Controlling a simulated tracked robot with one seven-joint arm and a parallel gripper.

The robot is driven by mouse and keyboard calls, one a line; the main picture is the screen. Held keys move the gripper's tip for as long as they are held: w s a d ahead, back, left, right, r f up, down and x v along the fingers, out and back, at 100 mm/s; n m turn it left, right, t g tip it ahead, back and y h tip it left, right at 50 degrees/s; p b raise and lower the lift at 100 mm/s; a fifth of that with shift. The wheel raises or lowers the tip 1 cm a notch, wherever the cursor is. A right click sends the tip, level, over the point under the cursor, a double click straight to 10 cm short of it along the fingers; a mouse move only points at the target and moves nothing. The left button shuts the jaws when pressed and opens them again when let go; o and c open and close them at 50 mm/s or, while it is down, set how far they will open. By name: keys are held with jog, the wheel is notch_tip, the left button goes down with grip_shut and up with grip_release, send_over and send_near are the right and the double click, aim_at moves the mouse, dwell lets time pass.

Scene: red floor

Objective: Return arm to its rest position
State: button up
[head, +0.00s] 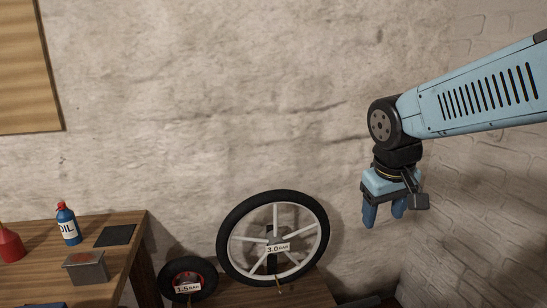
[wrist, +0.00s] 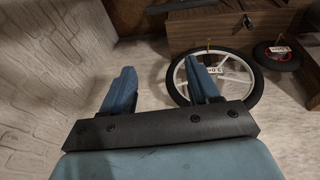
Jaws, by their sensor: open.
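My gripper (head: 383,216) hangs from my raised blue arm at the right of the head view, with its fingers pointing down.
A workbench (head: 97,233) at left holds an oil bottle (head: 67,224), a red can (head: 10,245) and a metal box (head: 85,268). Walls are close behind and right.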

jog(key=s+d+r+m+t+y, duration=0.1)
jog(key=s+r+m+t, duration=0.1)
jog(key=s+r, duration=0.2)
jog(key=shift+s+d+m+t, duration=0.15)
jog(key=shift+s+m+t, duration=0.15)
jog(key=shift+s, duration=0.95)
